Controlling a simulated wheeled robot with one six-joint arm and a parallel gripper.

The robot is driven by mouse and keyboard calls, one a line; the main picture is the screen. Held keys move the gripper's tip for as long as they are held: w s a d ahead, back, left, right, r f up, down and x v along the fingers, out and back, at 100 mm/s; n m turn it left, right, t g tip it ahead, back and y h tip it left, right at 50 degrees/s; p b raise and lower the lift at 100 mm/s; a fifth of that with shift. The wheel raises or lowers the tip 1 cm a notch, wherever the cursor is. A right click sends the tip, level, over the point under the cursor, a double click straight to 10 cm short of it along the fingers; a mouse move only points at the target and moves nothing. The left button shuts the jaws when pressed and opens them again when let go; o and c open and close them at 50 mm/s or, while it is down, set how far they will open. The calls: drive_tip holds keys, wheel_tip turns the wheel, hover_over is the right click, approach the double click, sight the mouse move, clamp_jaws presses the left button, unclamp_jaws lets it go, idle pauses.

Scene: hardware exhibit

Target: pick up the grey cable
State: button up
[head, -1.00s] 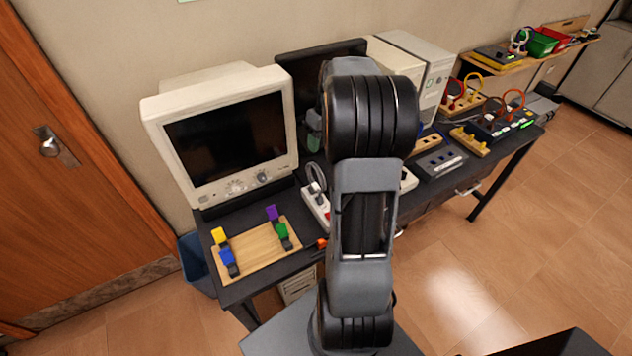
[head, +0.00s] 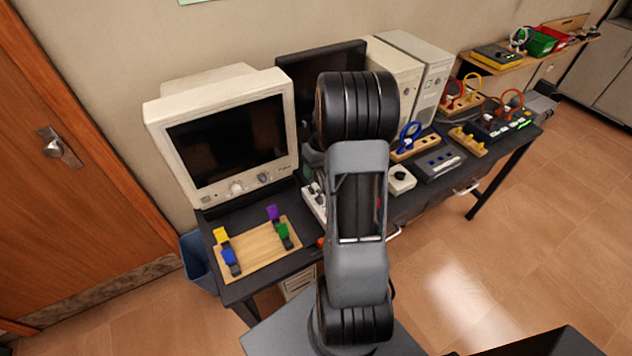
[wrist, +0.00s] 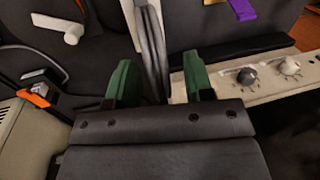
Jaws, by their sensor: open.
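My gripper (wrist: 160,80) shows in the wrist view with its two green fingers apart. A grey strand, which looks like the grey cable (wrist: 152,45), runs up the picture between the fingers. I cannot tell whether either finger touches it. In the head view my arm hides most of the gripper and the cable. A white power strip (head: 314,204) lies on the dark desk beside the monitor, partly behind my arm.
A cream monitor (head: 228,140) stands close left of the gripper; its knobs (wrist: 246,75) show near the right finger. A wooden board (head: 257,250) with coloured connectors lies in front of it. Computer towers (head: 432,80) stand behind. A blue cable loop (head: 410,133) stands right of my arm.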

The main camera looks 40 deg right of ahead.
clamp_jaws()
idle(0.4)
